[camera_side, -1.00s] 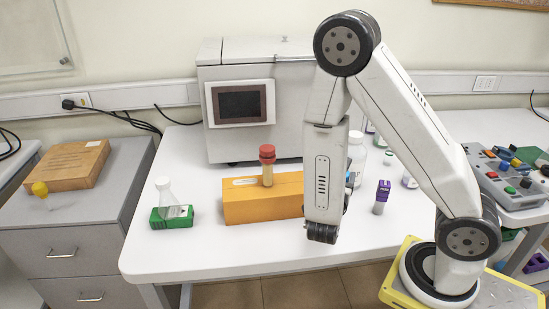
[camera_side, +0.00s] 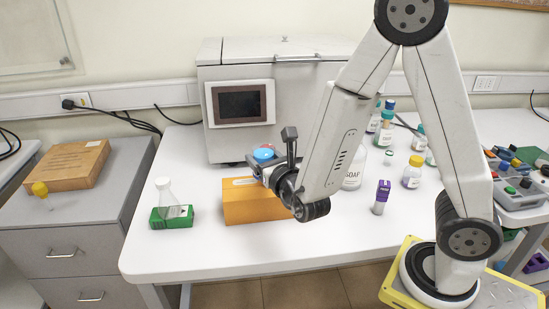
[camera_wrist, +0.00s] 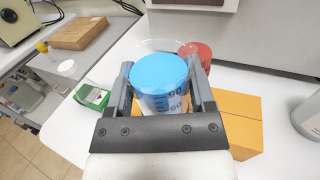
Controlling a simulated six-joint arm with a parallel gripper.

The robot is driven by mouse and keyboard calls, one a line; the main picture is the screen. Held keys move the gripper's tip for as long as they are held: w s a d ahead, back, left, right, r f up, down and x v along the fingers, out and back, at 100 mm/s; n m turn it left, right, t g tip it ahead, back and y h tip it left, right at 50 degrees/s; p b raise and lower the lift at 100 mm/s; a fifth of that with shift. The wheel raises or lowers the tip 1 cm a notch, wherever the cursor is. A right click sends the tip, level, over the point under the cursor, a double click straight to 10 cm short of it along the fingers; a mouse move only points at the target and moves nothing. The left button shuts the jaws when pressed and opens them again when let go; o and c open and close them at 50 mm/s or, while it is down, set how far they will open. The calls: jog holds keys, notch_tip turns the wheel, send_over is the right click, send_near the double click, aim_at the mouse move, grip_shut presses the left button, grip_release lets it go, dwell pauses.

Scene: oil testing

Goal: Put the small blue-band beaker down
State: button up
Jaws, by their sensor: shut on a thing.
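My gripper (camera_side: 270,166) is shut on the small blue-band beaker (camera_wrist: 165,82), one finger on each side. In the wrist view the beaker has a blue top and printed volume marks on its wall. In the side view its blue top (camera_side: 264,153) shows above the far end of the orange block (camera_side: 245,206), and its lower part is hidden by the gripper. I cannot tell the exact gap between the beaker and the block.
A red-capped item (camera_wrist: 196,50) shows just behind the beaker. A flask (camera_side: 165,190) stands on a green block (camera_side: 172,217) at left. A grey machine (camera_side: 285,90) stands behind. Bottles and a purple-topped vial (camera_side: 382,190) stand at right. White table between the blocks is clear.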

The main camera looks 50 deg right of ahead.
jog(key=shift+n+t+y, duration=0.3)
jog(key=shift+n+y, duration=0.3)
jog(key=shift+y, duration=0.3)
jog(key=w+r, duration=0.2)
jog(key=w, duration=0.1)
jog(key=w+a, duration=0.1)
jog(key=w, duration=0.1)
jog(key=shift+w+r, duration=0.1)
jog(key=shift+r, duration=0.3)
jog(key=shift+r, duration=0.1)
jog(key=s+r+m+g+h, duration=0.1)
jog(key=r+h, duration=0.1)
jog(key=s+r+m+g+h, duration=0.1)
jog(key=m+h, duration=0.1)
jog(key=s+d+r+m+g+h, duration=0.1)
jog(key=r+h, duration=0.1)
jog(key=shift+d+r+m, duration=0.1)
jog(key=shift+r+m, duration=0.2)
jog(key=shift+r, duration=0.05)
jog(key=s+f+m+g+h, duration=0.1)
jog(key=s+m+g+h, duration=0.3)
jog(key=s+g+h, duration=0.15)
notch_tip(320, 180, down, 16)
jog(key=shift+s+m+y, duration=0.25)
jog(key=shift+m+y, duration=0.05)
jog(key=shift+y, duration=0.05)
jog(key=shift+f+g, duration=0.1)
jog(key=shift+g, duration=0.15)
